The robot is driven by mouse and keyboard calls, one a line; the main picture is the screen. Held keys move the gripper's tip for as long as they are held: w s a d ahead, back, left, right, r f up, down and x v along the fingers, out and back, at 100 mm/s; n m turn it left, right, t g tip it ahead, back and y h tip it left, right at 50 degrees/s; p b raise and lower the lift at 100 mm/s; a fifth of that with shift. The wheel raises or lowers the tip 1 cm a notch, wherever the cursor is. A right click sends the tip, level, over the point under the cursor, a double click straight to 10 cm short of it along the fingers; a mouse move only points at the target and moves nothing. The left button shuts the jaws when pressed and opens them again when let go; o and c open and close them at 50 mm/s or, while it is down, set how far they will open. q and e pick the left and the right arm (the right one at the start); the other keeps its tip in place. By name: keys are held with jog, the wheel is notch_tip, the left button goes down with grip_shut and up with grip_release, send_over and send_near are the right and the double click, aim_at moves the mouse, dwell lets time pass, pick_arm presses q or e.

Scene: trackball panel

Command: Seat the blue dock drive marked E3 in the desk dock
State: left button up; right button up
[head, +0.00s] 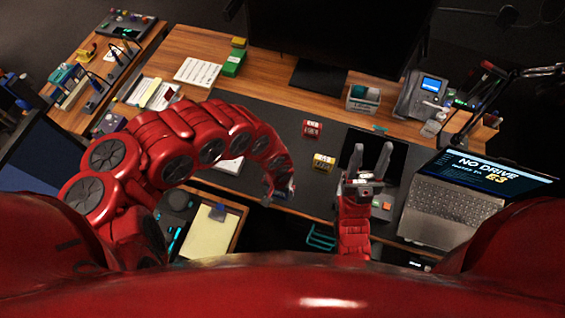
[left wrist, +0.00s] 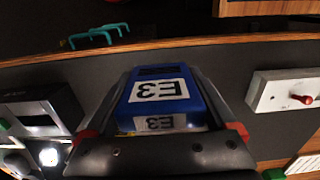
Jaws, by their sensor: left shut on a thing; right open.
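My left gripper (head: 281,190) is shut on the blue drive (left wrist: 158,98) over the front part of the desk. In the left wrist view the drive sits between the two fingers, and its white E3 labels face the camera upside down. In the head view the gripper mostly hides it. My right gripper (head: 370,158) is open and empty, fingers pointing away, in front of a dark panel. The laptop (head: 455,205) at the right reads "NO DRIVE" and "E3". I cannot tell for sure which device is the desk dock.
A red block (head: 312,129) and a yellow block (head: 323,161) lie on the dark mat. A small grey device (head: 384,205) with coloured buttons is beside my right gripper. The left wrist view shows a grey box (left wrist: 42,110) and a pale box with a red lever (left wrist: 303,99).

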pick_arm(q)
jog(key=w+b, duration=0.3)
jog(key=w, duration=0.1)
jog(key=w+f+b, duration=0.1)
jog(key=w+b, duration=0.3)
jog(key=w+f+b, duration=0.1)
jog(key=w+b, duration=0.2)
jog(key=w, duration=0.1)
jog(key=shift+b, duration=0.35)
jog(key=shift+w+a+r+b, duration=0.25)
jog(key=shift+w+b, duration=0.15)
jog(key=shift+w, duration=0.15)
notch_tip(320, 180, down, 3)
jog(key=shift+d+r+p, duration=0.1)
jog(key=shift+r+p, duration=0.05)
jog(key=shift+p, duration=0.25)
jog(key=shift+f, duration=0.3)
jog(key=o, duration=1.2)
jog(key=shift+c, duration=0.2)
jog(key=shift+r, duration=0.1)
